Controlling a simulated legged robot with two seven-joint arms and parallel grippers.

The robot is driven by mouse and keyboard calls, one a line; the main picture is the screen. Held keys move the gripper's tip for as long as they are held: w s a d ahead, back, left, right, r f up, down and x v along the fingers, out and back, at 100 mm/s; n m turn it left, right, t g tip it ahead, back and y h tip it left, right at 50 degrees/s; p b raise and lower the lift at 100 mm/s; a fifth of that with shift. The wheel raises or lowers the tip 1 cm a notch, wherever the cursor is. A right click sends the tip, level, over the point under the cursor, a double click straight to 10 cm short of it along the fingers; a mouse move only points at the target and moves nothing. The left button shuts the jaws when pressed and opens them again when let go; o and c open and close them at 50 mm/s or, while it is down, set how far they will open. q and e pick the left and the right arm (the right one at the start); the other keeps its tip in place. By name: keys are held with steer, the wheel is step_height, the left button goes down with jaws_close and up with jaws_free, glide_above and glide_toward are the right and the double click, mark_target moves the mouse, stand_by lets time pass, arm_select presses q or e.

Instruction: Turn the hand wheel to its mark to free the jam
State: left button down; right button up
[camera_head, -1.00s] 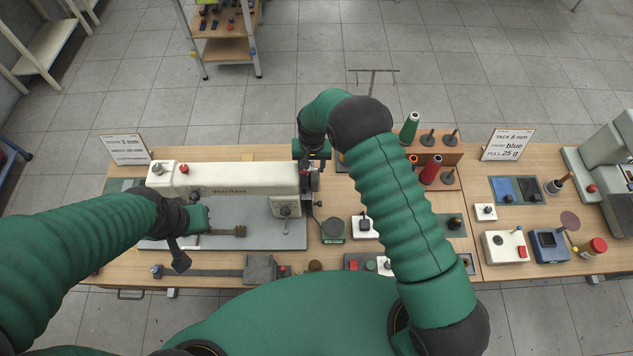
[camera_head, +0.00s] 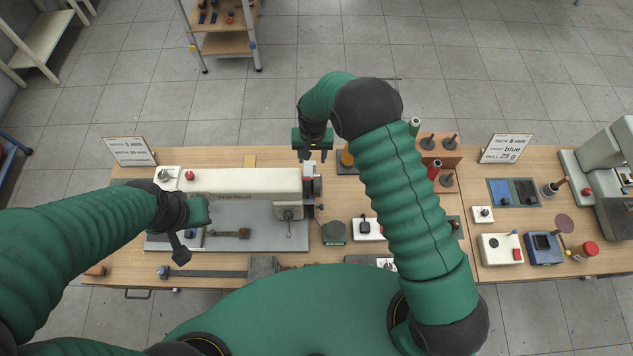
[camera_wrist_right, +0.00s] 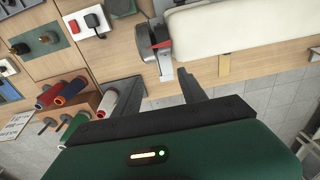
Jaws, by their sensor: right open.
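The sewing machine (camera_head: 240,184) is cream-coloured and stands on a grey bed. Its hand wheel (camera_head: 312,186), a grey part with a red patch, is at the right end of the head. In the right wrist view the wheel (camera_wrist_right: 156,48) shows just beyond the fingertips, its face partly hidden by the angle. My right gripper (camera_head: 313,156) is open and empty, behind and above the wheel, apart from it; its two spread fingers (camera_wrist_right: 155,84) show in the wrist view. My left gripper (camera_head: 184,238) is over the left part of the bed; its finger gap is unclear.
Thread spools (camera_head: 433,171) and a wooden spool stand (camera_head: 445,150) are right of my right forearm. Placards (camera_head: 129,151) stand at the table's back edge.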

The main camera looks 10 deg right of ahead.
step_height(320, 180, up, 9)
steer(key=p, duration=0.2)
steer(key=shift+s, duration=0.25)
stand_by(0.4)
steer(key=shift+w+d, duration=0.15)
step_height(320, 180, up, 17)
steer(key=b, duration=0.7)
steer(key=shift+s+d+f, duration=0.15)
steer(key=shift+s, duration=0.25)
